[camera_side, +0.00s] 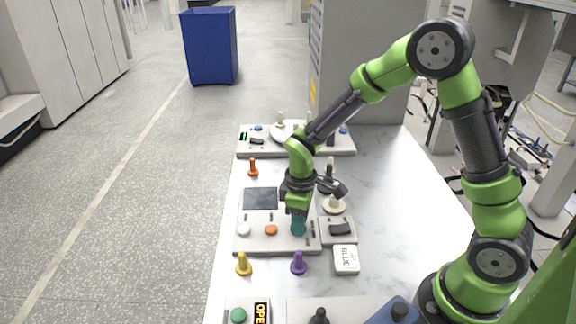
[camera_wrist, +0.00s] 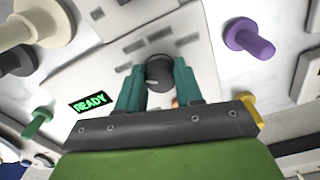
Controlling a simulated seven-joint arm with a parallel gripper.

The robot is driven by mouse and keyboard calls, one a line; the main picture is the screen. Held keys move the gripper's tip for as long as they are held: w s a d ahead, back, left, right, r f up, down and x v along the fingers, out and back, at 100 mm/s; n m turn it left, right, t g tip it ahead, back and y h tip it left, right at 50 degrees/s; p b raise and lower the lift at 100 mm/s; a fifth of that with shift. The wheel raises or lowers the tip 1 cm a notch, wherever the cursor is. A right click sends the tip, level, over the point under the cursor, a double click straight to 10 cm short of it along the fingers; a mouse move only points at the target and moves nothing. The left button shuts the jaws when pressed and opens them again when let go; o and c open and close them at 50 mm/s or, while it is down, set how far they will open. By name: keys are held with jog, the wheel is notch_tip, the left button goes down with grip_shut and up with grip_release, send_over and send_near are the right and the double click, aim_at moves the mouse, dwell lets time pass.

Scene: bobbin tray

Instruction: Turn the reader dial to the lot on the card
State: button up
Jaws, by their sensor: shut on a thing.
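The dark round dial (camera_wrist: 160,72) shows in the wrist view on the pale reader panel (camera_wrist: 100,70), with a light pointer mark on its top. My gripper (camera_wrist: 160,82) has its teal fingers closed on both sides of the dial. In the side view my gripper (camera_side: 298,226) is low over the right part of the reader panel (camera_side: 283,211) and hides the dial. A white card (camera_side: 346,260) lies to the front right and appears to read BLUE, turned sideways. A small display (camera_wrist: 90,101) reads READY in green in the wrist view.
A purple bobbin (camera_side: 298,263) and a yellow bobbin (camera_side: 243,264) stand in front of the panel. An orange bobbin (camera_side: 252,167) stands behind it. A small grey box (camera_side: 339,230) sits to the right. Another device (camera_side: 248,151) is at the back.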

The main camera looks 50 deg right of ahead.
jog(key=m, duration=0.3)
jog(key=shift+a, duration=0.1)
jog(key=shift+m, duration=2.1)
jog(key=o, duration=1)
jog(key=shift+o, duration=0.2)
notch_tip(320, 180, up, 17)
